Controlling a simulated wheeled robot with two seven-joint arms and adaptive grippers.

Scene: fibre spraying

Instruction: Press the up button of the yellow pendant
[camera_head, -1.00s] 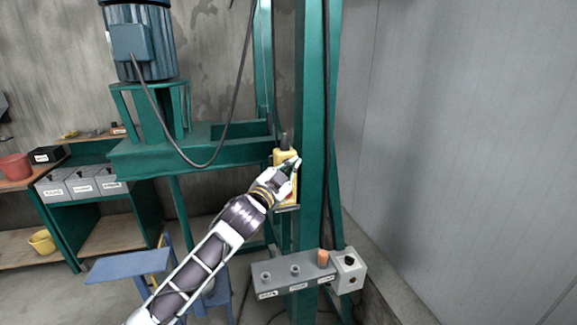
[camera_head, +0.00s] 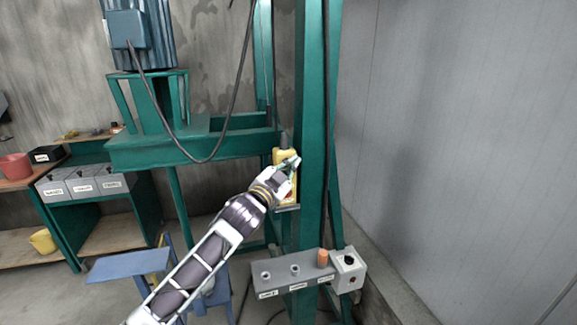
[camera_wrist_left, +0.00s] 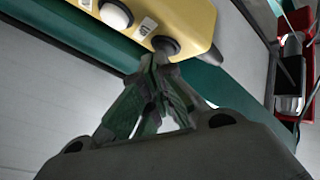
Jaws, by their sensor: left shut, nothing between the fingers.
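The yellow pendant (camera_head: 281,154) hangs against the green column, partly hidden by my left gripper in the head view. My left gripper (camera_head: 295,162) is shut and empty. In the left wrist view its fingertips (camera_wrist_left: 155,62) are at the dark button and appear to touch it. My right gripper is not in view.
A green carriage (camera_head: 150,152) with a blue motor (camera_head: 146,45) stands left of the green column (camera_head: 311,100). A grey rack (camera_head: 285,283) and a small control box (camera_head: 348,268) sit low on the column.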

